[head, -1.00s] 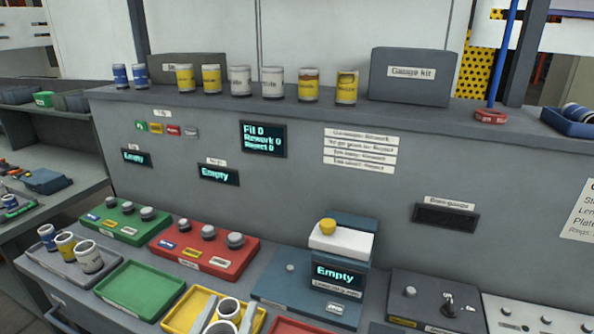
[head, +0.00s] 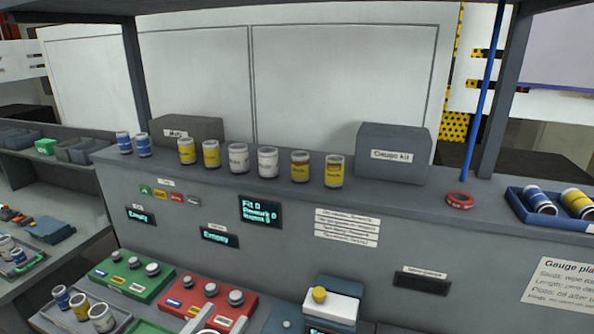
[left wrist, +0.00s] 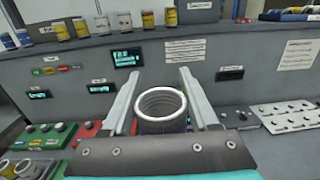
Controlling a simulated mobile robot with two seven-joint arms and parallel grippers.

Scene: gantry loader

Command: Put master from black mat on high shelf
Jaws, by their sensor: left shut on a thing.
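My left gripper (left wrist: 157,100) is shut on a hollow, grey-white cylinder (left wrist: 160,105), the master, seen from above with its open end toward the camera. Its lower side looks dark purple-blue. The high shelf (head: 400,196) is the long grey ledge on top of the panel. Yellow and white masters (head: 268,162) stand upright along it. I cannot make out a black mat. My right gripper is not in view.
On the shelf stand two blue cylinders (head: 134,145), a dark box (head: 188,131), a gauge kit box (head: 393,155), a red ring (head: 459,201) and a blue bin (head: 548,217) of cylinders. The ledge between kit and red ring is clear. A blue pole (head: 483,95) rises behind.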

